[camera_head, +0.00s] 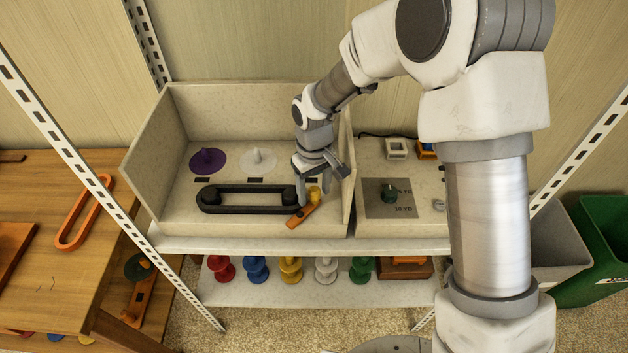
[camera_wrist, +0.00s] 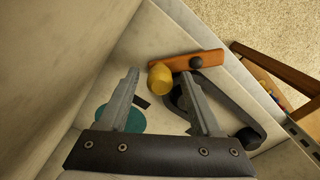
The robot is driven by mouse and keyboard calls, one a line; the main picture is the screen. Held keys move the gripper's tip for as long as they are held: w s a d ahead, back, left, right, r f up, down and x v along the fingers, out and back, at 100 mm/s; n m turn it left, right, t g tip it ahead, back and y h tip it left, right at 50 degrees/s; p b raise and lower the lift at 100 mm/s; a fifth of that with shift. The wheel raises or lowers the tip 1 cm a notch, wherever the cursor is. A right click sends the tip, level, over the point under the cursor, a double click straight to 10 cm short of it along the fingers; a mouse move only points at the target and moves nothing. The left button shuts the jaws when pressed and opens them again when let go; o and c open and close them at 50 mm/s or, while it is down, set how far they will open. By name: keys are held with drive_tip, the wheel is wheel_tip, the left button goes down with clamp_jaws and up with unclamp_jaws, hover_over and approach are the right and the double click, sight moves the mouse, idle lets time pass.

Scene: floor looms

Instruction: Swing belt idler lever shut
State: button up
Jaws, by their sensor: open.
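The belt idler lever (camera_head: 301,215) is an orange bar at the front right of the open box, with a yellow knob (camera_head: 314,193) at its far end. In the wrist view the lever (camera_wrist: 178,67) has a dark round pivot, and the yellow knob (camera_wrist: 160,79) shows between the fingertips. A dark belt (camera_head: 245,209) loops around two black pulleys, beside the lever. My gripper (camera_head: 316,178) is open and points down over the knob. Its fingers (camera_wrist: 160,75) are either side of the knob in the picture; contact cannot be told.
Purple (camera_head: 207,160) and white (camera_head: 258,159) discs with pegs stand behind the belt; a teal disc (camera_wrist: 120,118) shows in the wrist view. The box's right wall (camera_head: 347,190) is close to my gripper. A dial panel (camera_head: 390,198) is beyond it. Several coloured spools stand on the lower shelf.

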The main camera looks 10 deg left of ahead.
sight(314, 189)
wheel_tip(314, 189, up, 17)
drive_tip(key=p, duration=0.1)
drive_tip(key=shift+r, duration=0.2)
idle(0.5)
drive_tip(key=s+d+r+m+t, duration=0.1)
drive_tip(key=s+d+r+m, duration=0.1)
drive_tip(key=d+r, duration=0.35)
drive_tip(key=s+d+r+m+t, duration=0.2)
drive_tip(key=s+d+r, duration=0.1)
drive_tip(key=d, duration=0.6)
drive_tip(key=s+d+r+m+t, duration=0.1)
drive_tip(key=s+d+m, duration=0.4)
drive_tip(key=s+d, duration=0.6)
drive_tip(key=shift+s+d+t, duration=0.3)
drive_tip(key=shift+s+t, duration=0.2)
drive_tip(key=shift+t, duration=0.3)
drive_tip(key=shift+c, duration=0.3)
